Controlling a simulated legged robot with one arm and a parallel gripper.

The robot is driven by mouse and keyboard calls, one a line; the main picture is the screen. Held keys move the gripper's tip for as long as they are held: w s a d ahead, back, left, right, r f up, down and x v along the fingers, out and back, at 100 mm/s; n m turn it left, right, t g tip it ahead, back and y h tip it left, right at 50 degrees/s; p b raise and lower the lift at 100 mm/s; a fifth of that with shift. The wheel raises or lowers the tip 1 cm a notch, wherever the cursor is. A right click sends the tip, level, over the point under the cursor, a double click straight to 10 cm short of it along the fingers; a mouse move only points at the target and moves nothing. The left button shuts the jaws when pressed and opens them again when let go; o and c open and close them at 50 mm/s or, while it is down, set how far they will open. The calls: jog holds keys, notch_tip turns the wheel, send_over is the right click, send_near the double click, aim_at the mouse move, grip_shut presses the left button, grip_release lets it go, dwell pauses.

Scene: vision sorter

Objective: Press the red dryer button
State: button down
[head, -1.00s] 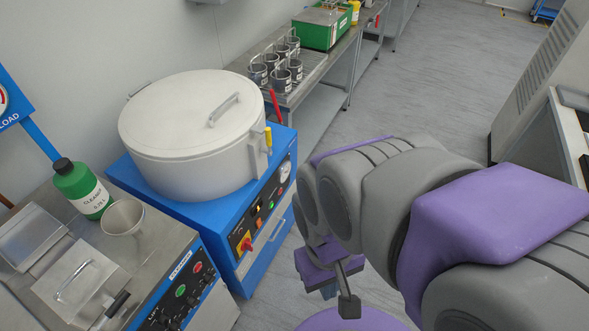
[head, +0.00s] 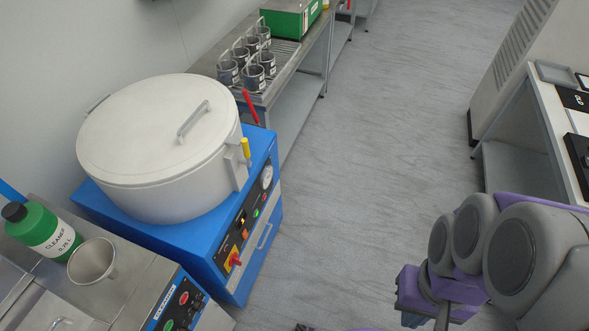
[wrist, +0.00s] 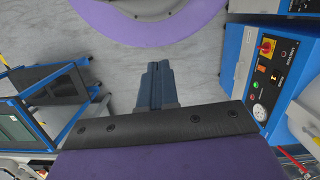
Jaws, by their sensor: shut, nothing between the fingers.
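The dryer is a white lidded drum (head: 160,150) on a blue cabinet (head: 195,240), left of centre in the head view. Its dark front panel carries a red knob on a yellow plate (head: 236,260), small lit orange, red and green buttons, and a round gauge (head: 267,177). The small buttons are too tiny to tell apart surely. In the wrist view the panel shows sideways at the upper right, with the red knob (wrist: 266,46). My gripper (wrist: 159,68) is shut and empty, over open floor and apart from the panel. In the head view, my arm's end is at the lower right.
A metal unit with a red button (head: 184,298) stands at the lower left, holding a green cleaner bottle (head: 45,232) and a metal beaker (head: 92,261). A rack of metal cups (head: 250,62) sits behind the dryer. Grey floor lies clear between dryer and right bench (head: 545,125).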

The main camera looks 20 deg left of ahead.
jog(key=w+a+f+n+t, duration=0.1)
jog(key=w+a+f, duration=0.1)
jog(key=w, duration=0.6)
jog(key=w+a+f+n+t+p, duration=0.1)
jog(key=w+a+f, duration=0.15)
jog(key=w, duration=0.55)
jog(key=w+a+f+n+t, duration=0.1)
jog(key=w+a+n+t, duration=0.15)
jog(key=w, duration=0.55)
jog(key=w+a+f+n+t+y+p, duration=0.1)
jog(key=w+a+f, duration=0.5)
jog(key=w, duration=0.3)
jog(key=w+a+f+n+t+y+p, duration=0.1)
jog(key=w+a+f+t+y, duration=0.1)
jog(key=w+a+f, duration=0.65)
jog(key=w+a+f+n+t+y+p, duration=0.1)
jog(key=w+a+f+t, duration=0.1)
jog(key=w+a+f, duration=0.35)
jog(key=w+a+f+n+t+y, duration=0.1)
jog(key=w+a+f+n, duration=0.1)
jog(key=f, duration=0.7)
jog(key=s+a+f+n+t+y+p, duration=0.1)
jog(key=s+f+n+y, duration=0.3)
jog(key=s+f, duration=0.4)
notch_tip(320, 180, down, 6)
jog(key=shift+a+f+t+y, duration=0.25)
jog(key=shift+a+t+y, duration=0.2)
jog(key=shift+a+y, duration=0.1)
